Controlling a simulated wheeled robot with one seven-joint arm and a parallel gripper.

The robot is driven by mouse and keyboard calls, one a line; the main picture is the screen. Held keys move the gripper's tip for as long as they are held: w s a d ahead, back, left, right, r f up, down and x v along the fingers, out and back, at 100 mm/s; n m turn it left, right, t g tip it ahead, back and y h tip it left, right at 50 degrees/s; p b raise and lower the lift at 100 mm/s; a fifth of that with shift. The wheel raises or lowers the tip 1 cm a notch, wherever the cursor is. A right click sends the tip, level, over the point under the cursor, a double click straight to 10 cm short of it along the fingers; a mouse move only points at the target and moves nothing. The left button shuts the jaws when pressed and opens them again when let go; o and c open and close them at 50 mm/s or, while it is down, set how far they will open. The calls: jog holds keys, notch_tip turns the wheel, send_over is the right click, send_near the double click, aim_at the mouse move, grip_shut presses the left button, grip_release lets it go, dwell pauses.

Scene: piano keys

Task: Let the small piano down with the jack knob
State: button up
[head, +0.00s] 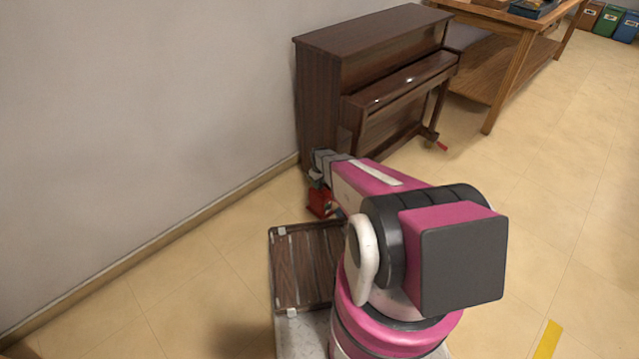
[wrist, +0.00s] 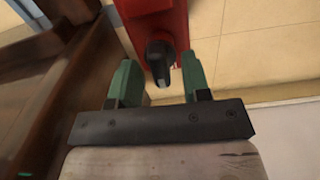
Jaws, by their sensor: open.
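The small brown piano (head: 375,65) stands against the wall in the head view, and its dark wood side (wrist: 45,80) fills the left of the wrist view. A red jack (head: 320,202) is at its near end; it also shows in the wrist view (wrist: 150,18). The black jack knob (wrist: 160,58) sticks out from the red body. My gripper (wrist: 158,82) is open, with one green finger on each side of the knob's end. I cannot tell whether either finger touches it. In the head view my arm largely hides the gripper.
A wooden table (head: 510,45) stands beyond the piano, with colored bins (head: 605,22) at the far right. A small red item (head: 441,146) shows by the piano's far foot.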

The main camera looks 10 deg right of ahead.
grip_shut()
jog(key=shift+m, duration=0.3)
jog(key=m, duration=0.3)
jog(key=shift+m, duration=0.4)
jog(key=m, duration=0.4)
jog(key=shift+m, duration=0.3)
jog(key=m, duration=0.4)
jog(key=shift+m, duration=2.2)
